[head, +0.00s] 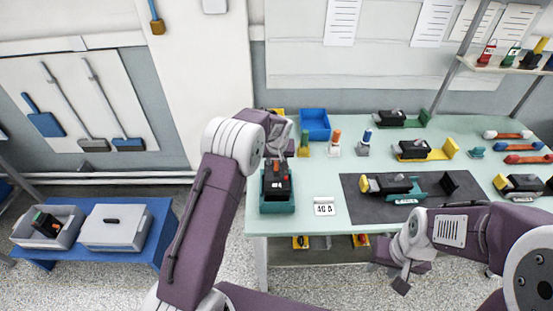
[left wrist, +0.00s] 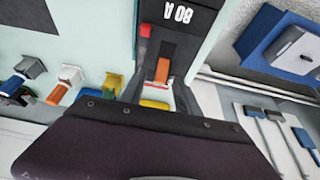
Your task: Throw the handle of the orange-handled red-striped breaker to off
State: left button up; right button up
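The black breaker (head: 277,187) sits in a teal holder (head: 277,208) at the table's left end. Its orange handle (left wrist: 162,69) shows in the left wrist view, with a red block (left wrist: 145,31) beside it and a thin red line near the handle's end. The "80 A" marking appears upside down there. My left gripper (left wrist: 158,98) is open at the handle's end, its dark fingers spread to either side; contact is unclear. In the head view my left wrist hides part of that spot. My right gripper (head: 402,277) hangs in front of the table, its fingers unclear.
A white card (head: 324,207) lies right of the holder. Other breakers stand on a dark mat (head: 350,206) and in yellow (head: 440,154) and green holders. A blue bin (head: 315,123) is behind. A blue bench (head: 150,238) with grey boxes stands left.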

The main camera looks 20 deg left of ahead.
aim_at(276, 165)
pick_arm(q)
jog(key=shift+w+f, duration=0.1)
jog(key=shift+f, duration=0.15)
jog(key=shift+c, duration=0.9)
jog(key=c, duration=0.5)
grip_shut()
jog(key=s+f+t+b, duration=0.1)
jog(key=b, duration=0.8)
jog(key=f+t+y+b, duration=0.1)
jog(key=t+b, duration=0.1)
jog(key=b, duration=0.7)
jog(key=shift+s+d, duration=0.25)
jog(key=shift+s, duration=0.1)
jog(key=s+t+b, duration=0.1)
jog(key=t+b, duration=0.2)
jog(key=b, duration=0.9)
jog(key=s+t+y+b, duration=0.1)
jog(key=t+b, duration=0.1)
jog(key=b, duration=1.1)
jog(key=s+d+t+y+b, duration=0.1)
jog(key=s+t+b, duration=0.1)
jog(key=b, duration=1.1)
jog(key=shift+t, duration=0.8)
jog(key=shift+s+r+b, duration=0.1)
jog(key=shift+r+b, duration=0.15)
jog(key=shift+b, duration=0.3)
